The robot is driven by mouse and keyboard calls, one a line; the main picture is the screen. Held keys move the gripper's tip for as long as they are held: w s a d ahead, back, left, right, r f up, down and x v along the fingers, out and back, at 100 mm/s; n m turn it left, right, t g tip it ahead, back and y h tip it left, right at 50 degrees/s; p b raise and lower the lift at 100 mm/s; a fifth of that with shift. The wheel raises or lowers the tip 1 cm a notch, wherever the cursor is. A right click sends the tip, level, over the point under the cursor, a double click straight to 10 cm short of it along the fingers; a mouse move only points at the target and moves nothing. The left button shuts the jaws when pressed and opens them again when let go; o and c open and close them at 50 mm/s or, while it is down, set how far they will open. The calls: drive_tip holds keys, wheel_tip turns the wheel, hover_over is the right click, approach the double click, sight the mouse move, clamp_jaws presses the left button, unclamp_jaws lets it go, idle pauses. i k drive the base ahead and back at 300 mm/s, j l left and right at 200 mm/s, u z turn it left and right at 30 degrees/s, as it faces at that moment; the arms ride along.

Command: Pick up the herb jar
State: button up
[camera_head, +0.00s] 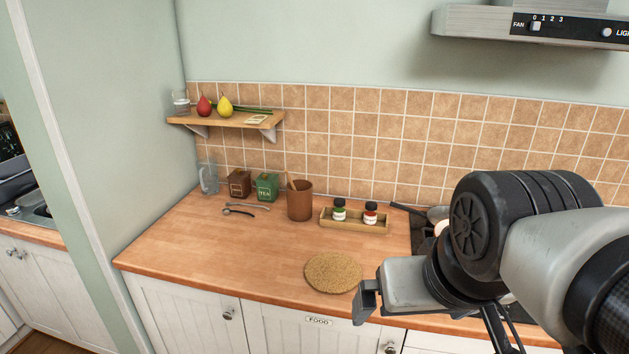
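Two small jars with dark lids stand upright in a shallow wooden tray (353,228) at the back of the counter. The left one has a green and white label and looks like the herb jar (339,211). The right jar (370,215) has a red and white label. My gripper (366,302) hangs over the counter's front edge, in front of and apart from the tray. One dark finger shows clearly; I cannot tell whether the gripper is open or shut.
A round cork mat (333,272) lies left of my gripper. A brown utensil pot (300,201), a green tea tin (267,187), a brown tin (239,184) and a glass jug (208,178) stand at the back. A pan (437,215) is right of the tray. The counter's left-front is clear.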

sight(339, 206)
drive_tip(key=z, duration=0.85)
drive_tip(key=i+j+u, duration=0.1)
drive_tip(key=j, duration=0.25)
drive_tip(key=i+j, duration=0.2)
drive_tip(key=j, duration=0.15)
drive_tip(key=i+j+u, duration=0.15)
drive_tip(key=j, duration=0.2)
drive_tip(key=i+j+u, duration=0.1)
drive_tip(key=j, duration=0.25)
drive_tip(key=i, duration=0.1)
